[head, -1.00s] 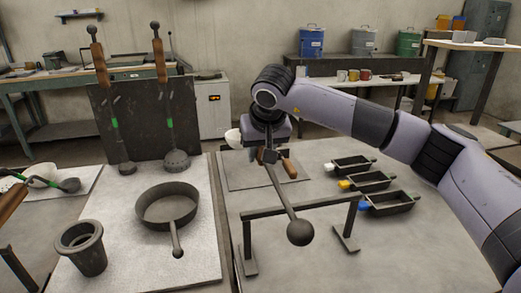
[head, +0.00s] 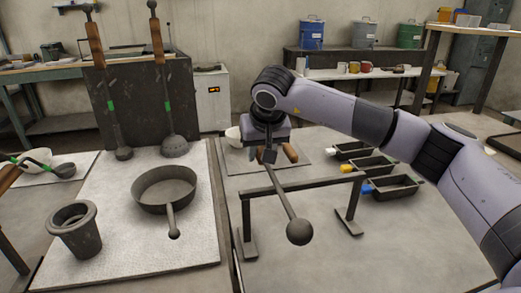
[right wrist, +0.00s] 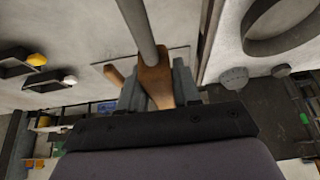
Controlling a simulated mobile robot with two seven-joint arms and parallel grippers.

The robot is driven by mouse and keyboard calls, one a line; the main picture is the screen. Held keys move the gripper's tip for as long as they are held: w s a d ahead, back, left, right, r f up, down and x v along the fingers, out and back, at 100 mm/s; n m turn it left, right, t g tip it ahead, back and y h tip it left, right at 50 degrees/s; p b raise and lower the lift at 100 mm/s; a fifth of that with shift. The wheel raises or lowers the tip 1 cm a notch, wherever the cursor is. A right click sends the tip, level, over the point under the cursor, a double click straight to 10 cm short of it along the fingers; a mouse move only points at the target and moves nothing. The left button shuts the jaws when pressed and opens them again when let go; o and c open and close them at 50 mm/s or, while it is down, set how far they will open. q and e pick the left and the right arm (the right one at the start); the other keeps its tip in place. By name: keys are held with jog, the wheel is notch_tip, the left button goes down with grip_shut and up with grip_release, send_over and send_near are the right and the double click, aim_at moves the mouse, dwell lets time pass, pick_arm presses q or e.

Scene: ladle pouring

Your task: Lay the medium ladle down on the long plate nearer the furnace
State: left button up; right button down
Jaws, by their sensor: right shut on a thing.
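My right gripper (head: 268,152) is shut on the brown wooden handle of a ladle. The handle also shows between the fingers in the right wrist view (right wrist: 156,78). The ladle's grey rod (head: 283,190) slants down toward me, past the rack rail, to a dark round end (head: 300,231). I cannot tell whether the rod touches the rail. A long flat plate (head: 235,178) lies beyond the rack, partly behind my gripper. Another wooden handle (head: 291,153) shows over it. Another plate (head: 83,172) lies at the far left with a green-marked ladle (head: 62,170). My left gripper is out of view.
A metal rack (head: 318,185) stands in front of my gripper. Black moulds (head: 392,187) lie to its right. A round pan (head: 165,188) and a crucible (head: 74,228) stand on the left slab. The right front surface is clear.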

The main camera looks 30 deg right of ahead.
dwell(0.5)
jog(key=c, duration=0.7)
grip_release()
jog(key=shift+c, duration=0.2)
jog(key=shift+f, duration=0.3)
jog(key=v, duration=0.7)
jog(key=shift+r, duration=0.15)
notch_tip(320, 180, up, 3)
jog(key=shift+r+p, duration=0.1)
jog(key=shift+p, duration=1.15)
pick_arm(q)
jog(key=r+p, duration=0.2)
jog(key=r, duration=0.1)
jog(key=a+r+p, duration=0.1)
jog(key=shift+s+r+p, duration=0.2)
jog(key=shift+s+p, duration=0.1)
jog(key=shift+p, duration=0.05)
pick_arm(e)
notch_tip(320, 180, up, 4)
jog(key=shift+r, duration=0.1)
